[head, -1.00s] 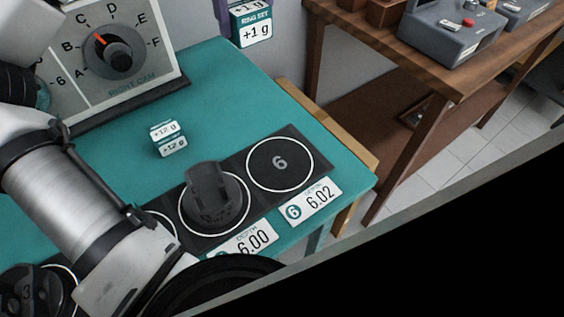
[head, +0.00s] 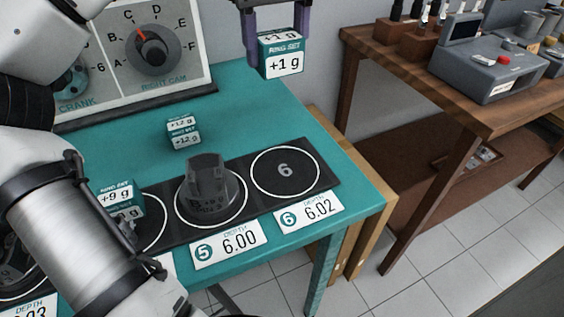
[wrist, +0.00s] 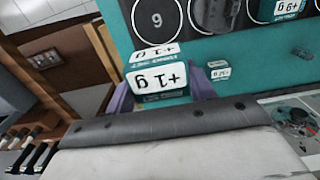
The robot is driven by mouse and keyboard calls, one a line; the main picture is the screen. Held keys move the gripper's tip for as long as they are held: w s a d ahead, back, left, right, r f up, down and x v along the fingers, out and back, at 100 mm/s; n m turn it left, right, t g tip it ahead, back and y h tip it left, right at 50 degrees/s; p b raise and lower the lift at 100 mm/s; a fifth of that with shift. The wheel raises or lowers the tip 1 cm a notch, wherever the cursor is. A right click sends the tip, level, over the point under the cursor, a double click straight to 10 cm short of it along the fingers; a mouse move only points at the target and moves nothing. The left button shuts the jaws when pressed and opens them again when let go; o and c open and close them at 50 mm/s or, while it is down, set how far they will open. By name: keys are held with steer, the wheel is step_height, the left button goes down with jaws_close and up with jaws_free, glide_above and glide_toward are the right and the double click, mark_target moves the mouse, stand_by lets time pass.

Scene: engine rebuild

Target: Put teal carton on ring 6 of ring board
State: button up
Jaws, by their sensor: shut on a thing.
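The teal carton (head: 281,62), labelled RING SET +1 g, hangs in the air above the far right edge of the teal table. My gripper (head: 278,34) is shut on it, a purple finger at each side. The wrist view also shows the carton (wrist: 158,82) between the fingers. Ring 6 (head: 285,171) is a white circle at the right end of the dark ring board (head: 330,176), and it is empty. In the wrist view ring 6 (wrist: 157,19) lies beyond the carton, upside down. The carton is apart from the board.
A dark piston (head: 205,182) stands on ring 5, beside ring 6. A +12 g carton (head: 184,131) stands behind the board. A +9 g carton (head: 118,200) is at the left, partly behind my arm. A dial panel (head: 150,50) stands at the back left. A wooden bench (head: 440,95) is at right.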

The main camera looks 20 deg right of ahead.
mark_target(278, 159)
step_height(278, 159, down, 19)
steer(key=shift+r+b, duration=0.15)
steer(key=shift+b, duration=0.45)
steer(key=shift+f, duration=0.25)
steer(key=o, duration=1)
steer(key=shift+r, duration=0.1)
step_height(278, 159, up, 12)
steer(key=shift+r+p, duration=0.2)
steer(key=shift+p, duration=0.2)
